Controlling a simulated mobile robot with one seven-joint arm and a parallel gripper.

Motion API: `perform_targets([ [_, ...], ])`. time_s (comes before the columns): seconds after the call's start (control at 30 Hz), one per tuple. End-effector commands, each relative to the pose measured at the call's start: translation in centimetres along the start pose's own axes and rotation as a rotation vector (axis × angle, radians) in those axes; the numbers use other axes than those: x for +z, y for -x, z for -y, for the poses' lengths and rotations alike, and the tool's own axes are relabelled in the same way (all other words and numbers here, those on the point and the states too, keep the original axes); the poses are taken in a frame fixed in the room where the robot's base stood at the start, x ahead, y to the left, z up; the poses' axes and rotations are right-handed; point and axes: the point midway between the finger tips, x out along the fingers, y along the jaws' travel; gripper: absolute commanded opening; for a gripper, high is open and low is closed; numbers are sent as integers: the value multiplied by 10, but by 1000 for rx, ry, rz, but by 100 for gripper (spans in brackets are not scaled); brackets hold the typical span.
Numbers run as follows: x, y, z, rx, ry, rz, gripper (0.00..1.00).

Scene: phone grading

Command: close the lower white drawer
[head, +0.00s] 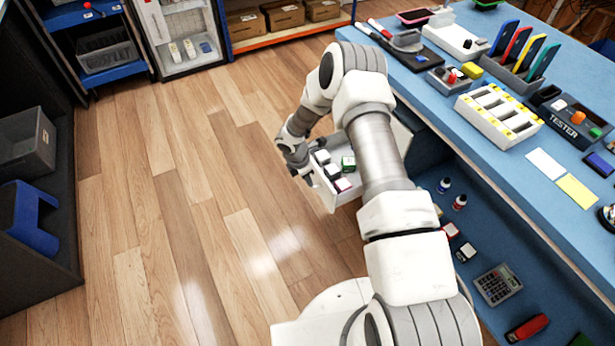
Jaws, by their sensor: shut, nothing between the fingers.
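The lower white drawer (348,196) is pulled out from under the blue workbench, left of my arm. Several small white, green and magenta-marked boxes (333,171) lie in it. My gripper (308,172) is shut and empty at the drawer's outer left end, close to its front. I cannot tell whether the fingers touch it. My forearm hides the back of the drawer and much of the cabinet behind it.
The blue workbench (480,120) on the right carries trays, phones in a rack (517,62) and a tester (570,120). A lower shelf holds bottles and a calculator (497,285). The wooden floor (190,200) on the left is clear, with dark shelving beyond.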

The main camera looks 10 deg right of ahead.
Motion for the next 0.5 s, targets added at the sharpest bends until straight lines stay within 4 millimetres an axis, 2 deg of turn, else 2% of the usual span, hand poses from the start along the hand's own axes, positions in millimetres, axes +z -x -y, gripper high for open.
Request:
perform_targets([
  [0.03, -1, -17, 1, -3, -1, -1, 0],
  [0.2, -1, -52, 1, -3, -2, -1, 0],
  [0.3, 17, -53, 0, 1, -6, 0, 0],
  [0.5, 35, -56, 0, 0, -3, 0, 0],
])
